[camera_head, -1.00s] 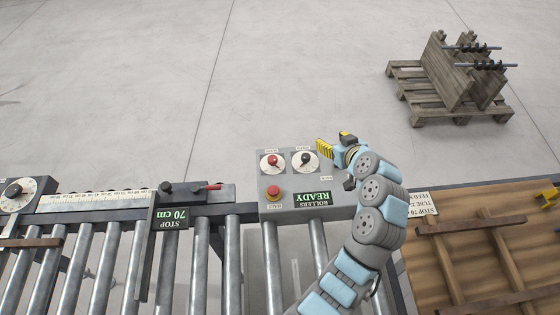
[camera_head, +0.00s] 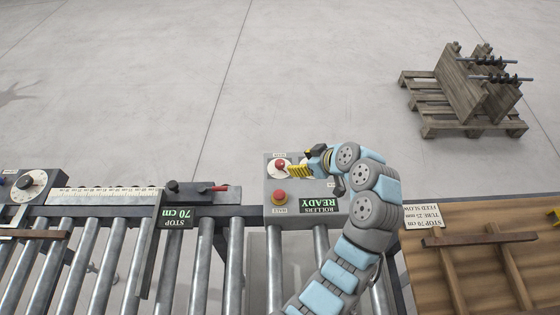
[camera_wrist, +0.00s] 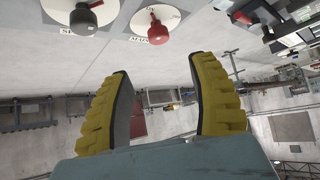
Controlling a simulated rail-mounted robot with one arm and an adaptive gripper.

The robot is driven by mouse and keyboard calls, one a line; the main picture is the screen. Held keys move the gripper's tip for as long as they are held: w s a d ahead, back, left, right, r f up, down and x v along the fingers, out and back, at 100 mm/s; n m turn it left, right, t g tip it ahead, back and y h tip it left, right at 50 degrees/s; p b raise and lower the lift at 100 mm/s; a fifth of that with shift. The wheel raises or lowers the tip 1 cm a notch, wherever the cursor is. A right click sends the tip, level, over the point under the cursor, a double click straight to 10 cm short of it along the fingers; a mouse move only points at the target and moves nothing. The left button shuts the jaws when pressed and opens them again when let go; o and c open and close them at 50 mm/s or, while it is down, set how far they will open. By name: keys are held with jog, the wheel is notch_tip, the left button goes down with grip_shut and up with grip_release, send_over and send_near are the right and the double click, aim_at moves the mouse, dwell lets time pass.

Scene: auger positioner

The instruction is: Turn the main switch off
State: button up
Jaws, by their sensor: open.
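The control box (camera_head: 268,212) is grey and stands at the rollers. A red rotary knob (camera_head: 280,164) on a white dial is at its back left, and also shows in the wrist view (camera_wrist: 157,29). A black knob (camera_wrist: 84,18) on a white dial is left of it in the wrist view; my gripper hides it in the head view. My gripper (camera_head: 291,171) has yellow fingers, open and empty, just right of the red knob. In the wrist view its fingertips (camera_wrist: 160,66) are apart, below the red knob.
A red push button (camera_head: 279,197) on yellow sits at the box's front left, beside a green "ROLLERS READY" display (camera_head: 319,205). A "70 cm" stop display (camera_head: 176,217) is on the roller rail to the left. A wooden pallet (camera_head: 470,128) stands far right. The floor behind is clear.

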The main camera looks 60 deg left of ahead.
aim_at(280, 163)
jog(key=p+x, duration=0.2)
jog(key=x, duration=1)
jog(key=shift+a+f, duration=0.15)
jog(key=shift+f, duration=0.1)
grip_shut()
